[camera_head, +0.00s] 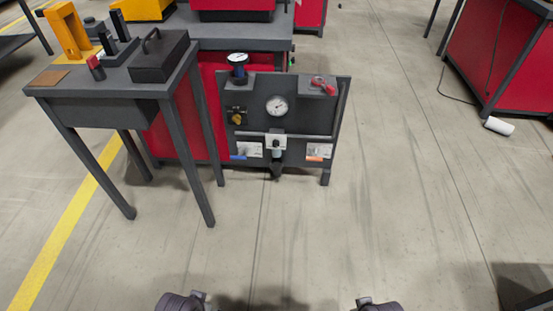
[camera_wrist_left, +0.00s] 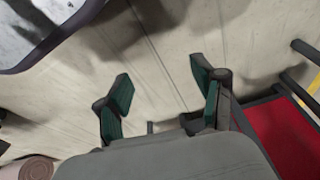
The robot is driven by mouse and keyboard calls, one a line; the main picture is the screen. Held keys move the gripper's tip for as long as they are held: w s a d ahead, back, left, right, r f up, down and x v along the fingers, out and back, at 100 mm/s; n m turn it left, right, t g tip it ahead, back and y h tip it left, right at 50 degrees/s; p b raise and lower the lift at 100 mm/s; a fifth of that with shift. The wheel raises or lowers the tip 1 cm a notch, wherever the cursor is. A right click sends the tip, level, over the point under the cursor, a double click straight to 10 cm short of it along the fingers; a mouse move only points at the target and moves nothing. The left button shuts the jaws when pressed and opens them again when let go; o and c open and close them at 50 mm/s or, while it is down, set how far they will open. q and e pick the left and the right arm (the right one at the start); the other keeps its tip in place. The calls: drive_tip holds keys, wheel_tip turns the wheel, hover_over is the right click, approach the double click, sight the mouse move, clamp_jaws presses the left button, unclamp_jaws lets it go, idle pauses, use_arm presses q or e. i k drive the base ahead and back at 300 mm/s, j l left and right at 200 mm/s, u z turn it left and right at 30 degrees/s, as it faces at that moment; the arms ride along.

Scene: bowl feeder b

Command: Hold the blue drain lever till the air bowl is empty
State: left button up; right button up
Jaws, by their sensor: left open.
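A grey upright panel (camera_head: 258,92) stands at centre in the head view, on the front of a red cabinet. A small bowl with a dark lower end (camera_head: 277,153) is mounted low on the panel. Its contents are too small to make out. A small blue piece (camera_head: 238,157) shows at the panel's lower left; I cannot tell whether it is the drain lever. My left gripper (camera_wrist_left: 160,99) is open and empty above the floor in the left wrist view, its green-padded fingers apart. In the head view only parts of my arms show at the bottom edge, well short of the panel.
The panel also carries a round gauge (camera_head: 277,106), a yellow knob (camera_head: 237,118), a red lever (camera_head: 323,86) and an orange piece (camera_head: 315,158). A grey side table (camera_head: 100,88) stands left of it. The floor (camera_head: 290,235) before the panel is clear.

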sight(240, 157)
drive_tip(key=i+l+u, duration=0.6)
drive_tip(key=i+l, duration=0.15)
drive_tip(key=l, duration=0.2)
